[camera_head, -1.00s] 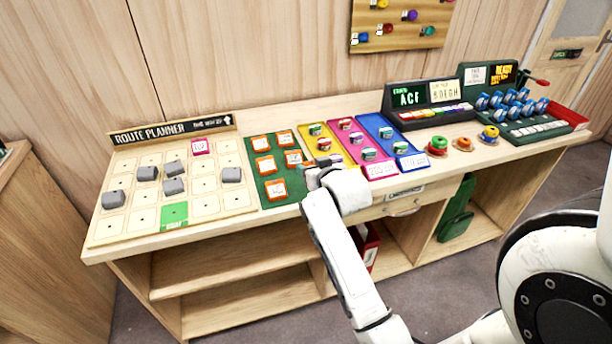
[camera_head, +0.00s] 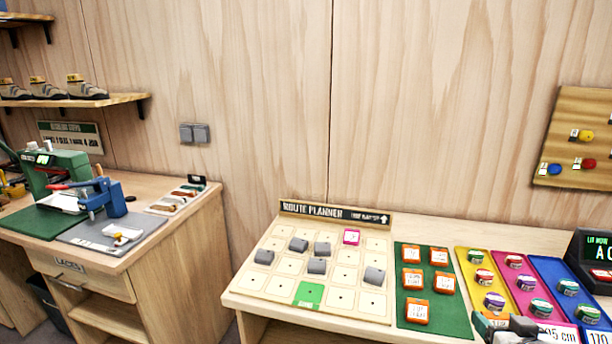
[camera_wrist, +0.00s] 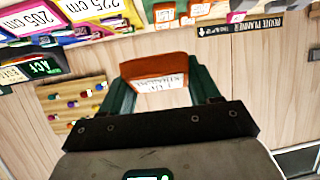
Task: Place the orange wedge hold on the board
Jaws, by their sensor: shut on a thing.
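My gripper (camera_wrist: 162,88) is shut on an orange wedge hold (camera_wrist: 155,68) with a white label, held between its two dark green fingers in the wrist view. The board, a pale ROUTE PLANNER grid (camera_head: 265,283), lies on the counter to the left of my gripper. It carries several grey blocks (camera_head: 317,266), a pink-framed tile (camera_head: 351,237) and a green square (camera_head: 309,294) at its front.
Several orange holds (camera_head: 412,280) lie on the green tray (camera_head: 450,325) beside the board. Yellow, pink and blue strips (camera_head: 556,275) with round pots stand to the right. A side bench (camera_head: 130,258) with tools is at the left. Many board cells are bare.

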